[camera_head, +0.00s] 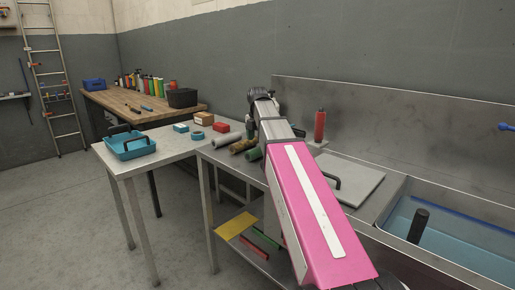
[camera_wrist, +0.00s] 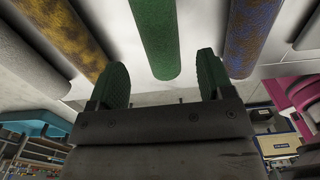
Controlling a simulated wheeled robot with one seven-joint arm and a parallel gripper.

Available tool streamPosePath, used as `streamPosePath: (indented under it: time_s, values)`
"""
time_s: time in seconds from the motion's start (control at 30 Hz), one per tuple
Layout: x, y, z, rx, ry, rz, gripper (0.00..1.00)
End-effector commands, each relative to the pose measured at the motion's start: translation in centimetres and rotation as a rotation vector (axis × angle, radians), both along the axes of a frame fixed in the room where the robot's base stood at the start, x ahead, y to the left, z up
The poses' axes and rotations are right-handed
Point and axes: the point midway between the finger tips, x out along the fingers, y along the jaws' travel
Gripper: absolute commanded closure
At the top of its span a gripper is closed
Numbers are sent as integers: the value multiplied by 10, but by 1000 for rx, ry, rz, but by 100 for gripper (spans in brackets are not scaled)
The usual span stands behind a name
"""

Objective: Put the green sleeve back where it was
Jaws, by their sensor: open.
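In the wrist view the green sleeve (camera_wrist: 156,40) is a plain green tube with its rounded near end between the tips of my gripper (camera_wrist: 161,66). The two dark green-padded fingers are open, with a visible gap on each side of the sleeve; I see no contact. My fingers cannot be made out there.
A yellow-brown tube (camera_wrist: 66,35) and a blue-brown tube (camera_wrist: 248,35) flank the green sleeve. A grey tube (camera_head: 226,139) lies further left. A red bottle (camera_head: 320,125) stands behind my arm; a sink (camera_head: 460,232) is at right. A blue tray (camera_head: 130,146) stands on the left table.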

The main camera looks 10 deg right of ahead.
Motion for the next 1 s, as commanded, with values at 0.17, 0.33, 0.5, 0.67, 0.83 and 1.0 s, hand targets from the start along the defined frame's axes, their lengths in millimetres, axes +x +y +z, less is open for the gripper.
streamPosePath:
  time_s: [0.17, 0.33, 0.5, 0.67, 0.83, 1.0]
  values:
    - [1, 0, 32, 0, -1, 0, 26]
    - [1, 0, 51, 0, 0, 0, 26]
    - [0, 0, 59, 0, 0, 0, 26]
    - [0, 0, 60, 0, 0, 0, 26]
    - [0, 0, 60, 0, 0, 0, 26]
    - [0, 0, 60, 0, 0, 0, 26]
